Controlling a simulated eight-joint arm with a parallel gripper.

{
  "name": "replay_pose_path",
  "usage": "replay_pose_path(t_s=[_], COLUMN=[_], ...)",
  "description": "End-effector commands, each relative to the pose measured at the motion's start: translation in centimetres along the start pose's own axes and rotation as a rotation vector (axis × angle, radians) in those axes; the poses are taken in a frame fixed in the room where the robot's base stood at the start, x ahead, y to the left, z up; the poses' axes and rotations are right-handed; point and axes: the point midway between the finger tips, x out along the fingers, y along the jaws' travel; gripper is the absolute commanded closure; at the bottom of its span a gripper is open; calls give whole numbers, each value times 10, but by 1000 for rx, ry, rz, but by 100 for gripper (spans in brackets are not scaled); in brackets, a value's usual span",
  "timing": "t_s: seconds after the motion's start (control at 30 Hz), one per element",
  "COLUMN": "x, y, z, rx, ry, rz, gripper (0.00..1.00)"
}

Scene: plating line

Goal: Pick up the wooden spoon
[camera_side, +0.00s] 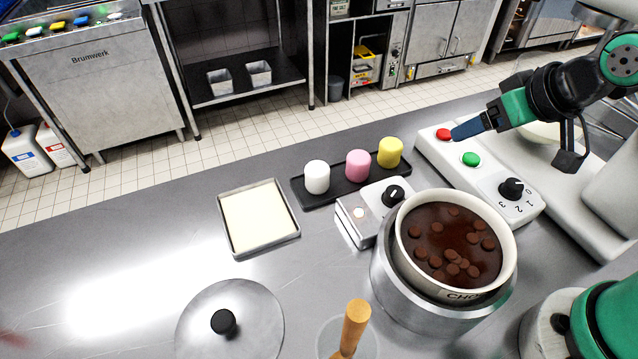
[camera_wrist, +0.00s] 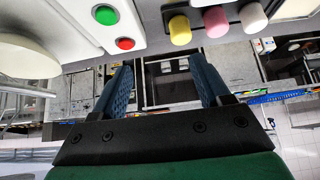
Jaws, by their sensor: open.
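The wooden spoon (camera_side: 355,325) shows at the bottom edge of the side view as a light-brown handle, standing nearly upright with a slight tilt. Its lower part is cut off by the frame. A clear round container (camera_side: 328,338) seems to surround it, but its shape is hard to make out. My gripper (camera_side: 458,131) is at the upper right, above the white control panel, far from the spoon. In the wrist view my gripper (camera_wrist: 160,64) has its two blue fingers apart with nothing between them. The spoon is not in the wrist view.
A pot of melted chocolate (camera_side: 460,235) stands between my gripper and the spoon. A round lid (camera_side: 225,322) lies left of the spoon. A shallow tray (camera_side: 228,250) and a black rack (camera_side: 312,201) with white, pink and yellow pieces lie behind. The counter at left is clear.

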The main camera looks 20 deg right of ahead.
Motion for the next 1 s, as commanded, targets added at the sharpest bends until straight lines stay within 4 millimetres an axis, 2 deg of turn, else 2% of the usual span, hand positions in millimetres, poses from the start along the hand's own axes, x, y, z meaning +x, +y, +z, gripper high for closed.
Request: replay_pose_path(t_s=[0.07,0.1,0.47,0.57,0.87,0.9,1.0], x=[0,0,-3,-14,-67,-64,-65], y=[0,0,0,0,0,-16,-46], z=[0,0,-3,-10,-47,-46,-44], rx=[0,0,0,0,0,-61,-181], ry=[0,0,0,0,0,-12,-37], rz=[0,0,0,0,0,-39,-114], gripper=[31,39,39,39,39,39,39])
